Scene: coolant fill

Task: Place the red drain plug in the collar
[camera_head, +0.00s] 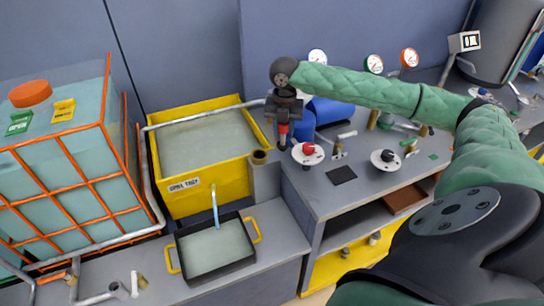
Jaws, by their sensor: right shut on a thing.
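My right gripper (284,137) reaches in from the right and points down above the bench, at the right of the yellow spill tray. It is shut on the red drain plug (283,129), which shows only as a small red piece between the dark fingers. My left gripper is not in view.
The yellow spill tray (240,180) holds liquid, and a thin stream runs into a black pan (178,240) with yellow handles. A caged tank (60,200) stands left. A red-knobbed valve (308,150), a black-knobbed valve (385,157) and blue cylinders crowd the right bench.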

